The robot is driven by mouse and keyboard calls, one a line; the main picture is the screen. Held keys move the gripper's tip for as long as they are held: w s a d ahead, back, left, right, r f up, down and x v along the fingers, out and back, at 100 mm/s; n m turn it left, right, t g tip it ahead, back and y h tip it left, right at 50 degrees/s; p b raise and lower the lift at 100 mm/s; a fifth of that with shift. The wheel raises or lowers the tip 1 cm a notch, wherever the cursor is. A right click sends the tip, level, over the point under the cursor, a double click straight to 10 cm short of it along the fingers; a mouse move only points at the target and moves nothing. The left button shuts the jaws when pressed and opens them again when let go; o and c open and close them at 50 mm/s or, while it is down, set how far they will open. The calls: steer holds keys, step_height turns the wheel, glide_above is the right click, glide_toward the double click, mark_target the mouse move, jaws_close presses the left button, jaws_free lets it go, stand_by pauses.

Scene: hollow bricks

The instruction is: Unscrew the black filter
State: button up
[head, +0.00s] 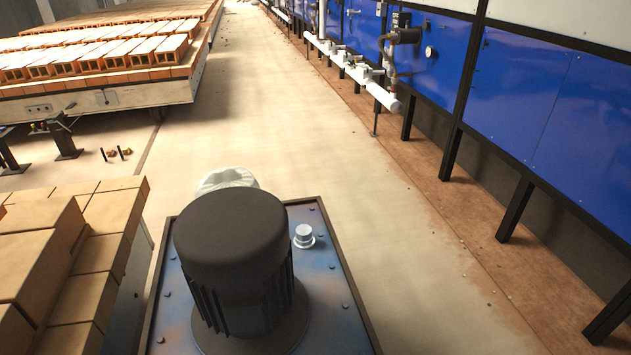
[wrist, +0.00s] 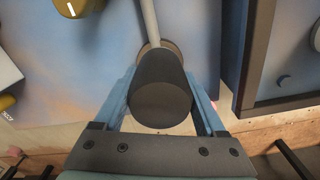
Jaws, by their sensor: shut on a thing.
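The black filter (wrist: 160,98) is a dark cylinder in the middle of the wrist view, with its round end towards the camera. A brownish ring shows behind it, and a pale grey pipe (wrist: 149,22) runs up from there. My gripper (wrist: 162,76) has its two blue fingers on either side of the filter and is shut on it. The filter lies in line with the pipe and ring; I cannot tell how far it is turned. My gripper and this filter cannot be made out in the head view.
A yellow knob (wrist: 76,6) is at the wrist view's top left and a dark frame (wrist: 257,60) at its right. The head view shows brick stacks (head: 40,265) at left, blue panels (head: 530,95) at right, and open floor (head: 335,170) between.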

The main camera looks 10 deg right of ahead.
steer(key=shift+n, duration=0.6)
steer(key=shift+n, duration=1.4)
steer(key=shift+n, duration=1.5)
steer(key=shift+n, duration=1.4)
